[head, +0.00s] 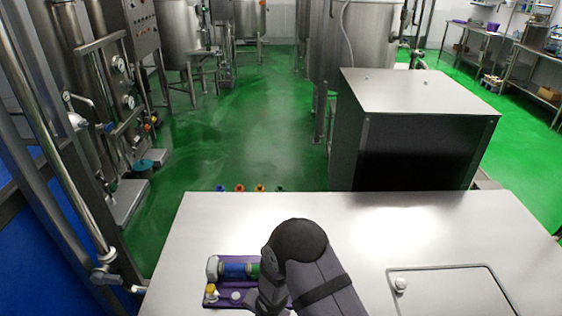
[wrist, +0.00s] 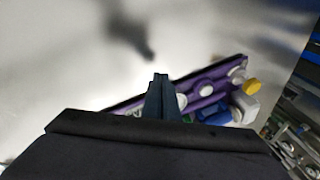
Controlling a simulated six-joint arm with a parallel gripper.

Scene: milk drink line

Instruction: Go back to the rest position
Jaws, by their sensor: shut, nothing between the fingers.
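My gripper (wrist: 160,77) shows in the wrist view with its dark fingers together and nothing between them. The fingers appear above the table, in front of a purple tray (wrist: 216,72). In the head view my arm covers the right part of this tray (head: 222,305), and the fingertips cannot be made out. A bottle with a blue band (head: 234,270) and a pale cap lies along the tray's far side. A yellow cap (wrist: 251,85) shows at the tray's end.
The steel table (head: 330,220) is mostly bare. A hatch with a white knob (head: 400,284) lies at the right. A large steel box (head: 415,130) stands beyond the table. Several small coloured caps (head: 239,188) show at the far edge. Tanks and pipes stand on the green floor.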

